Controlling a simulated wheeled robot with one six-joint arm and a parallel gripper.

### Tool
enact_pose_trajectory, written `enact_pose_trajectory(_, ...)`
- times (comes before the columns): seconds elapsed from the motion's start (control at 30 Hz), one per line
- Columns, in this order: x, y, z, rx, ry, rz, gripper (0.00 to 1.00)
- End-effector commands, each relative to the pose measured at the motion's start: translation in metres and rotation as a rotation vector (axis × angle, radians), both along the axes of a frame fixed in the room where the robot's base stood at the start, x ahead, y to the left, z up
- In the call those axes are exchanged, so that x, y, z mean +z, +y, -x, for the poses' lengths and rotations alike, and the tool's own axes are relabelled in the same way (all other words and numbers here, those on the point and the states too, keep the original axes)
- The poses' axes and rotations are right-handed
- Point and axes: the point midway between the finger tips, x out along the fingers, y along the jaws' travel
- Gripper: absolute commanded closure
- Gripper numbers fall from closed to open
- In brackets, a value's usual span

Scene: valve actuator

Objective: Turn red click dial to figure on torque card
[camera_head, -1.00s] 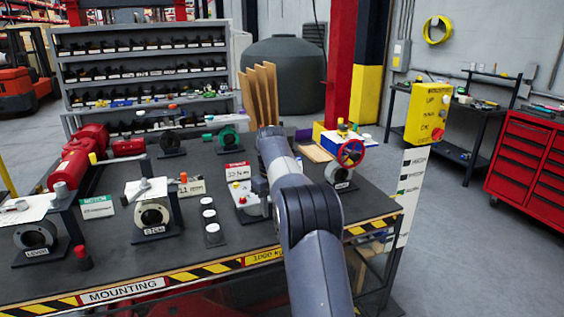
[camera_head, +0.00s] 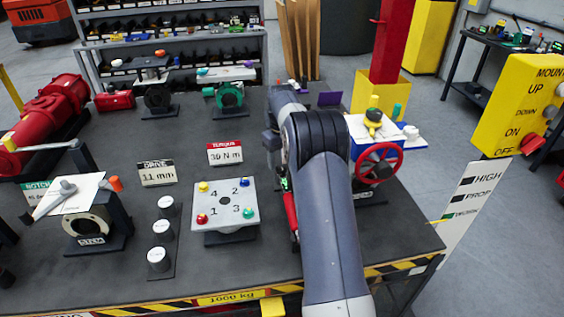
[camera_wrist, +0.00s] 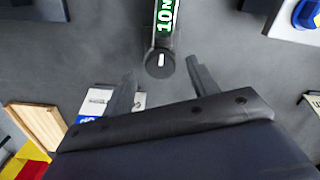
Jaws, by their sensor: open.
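The white torque card (camera_head: 225,153) with a red top band stands on the dark bench and reads 30 N m. A red part of a tool (camera_head: 290,212) shows beside my arm, which hides most of it. In the wrist view, a dark bar with a green display (camera_wrist: 166,18) reads 10 N and ends in a dark round knob (camera_wrist: 159,64) with a white mark. My gripper (camera_wrist: 161,84) is open, its fingers apart on either side below this knob. I cannot tell whether they touch it. No clearly red dial face shows in the wrist view.
A plate numbered 1 to 4 (camera_head: 224,206) lies left of my arm. A drive card (camera_head: 157,173) reads 11 mm. A red handwheel (camera_head: 379,163) stands close on the right. White round pieces (camera_head: 162,230) stand at left. Bare bench lies around the torque card.

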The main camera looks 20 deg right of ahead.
Motion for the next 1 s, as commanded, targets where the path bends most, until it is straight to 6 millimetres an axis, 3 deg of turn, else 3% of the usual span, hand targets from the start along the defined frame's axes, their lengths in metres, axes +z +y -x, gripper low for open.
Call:
enact_pose_trajectory(0.2, -0.019, 0.0, 0.0, 0.0, 0.001, 0.0, 0.44)
enact_pose_trajectory(0.5, -0.021, 0.0, 0.0, 0.0, 0.0, 0.0, 0.44)
enact_pose_trajectory(1.0, -0.021, 0.0, 0.0, 0.0, 0.0, 0.0, 0.85)
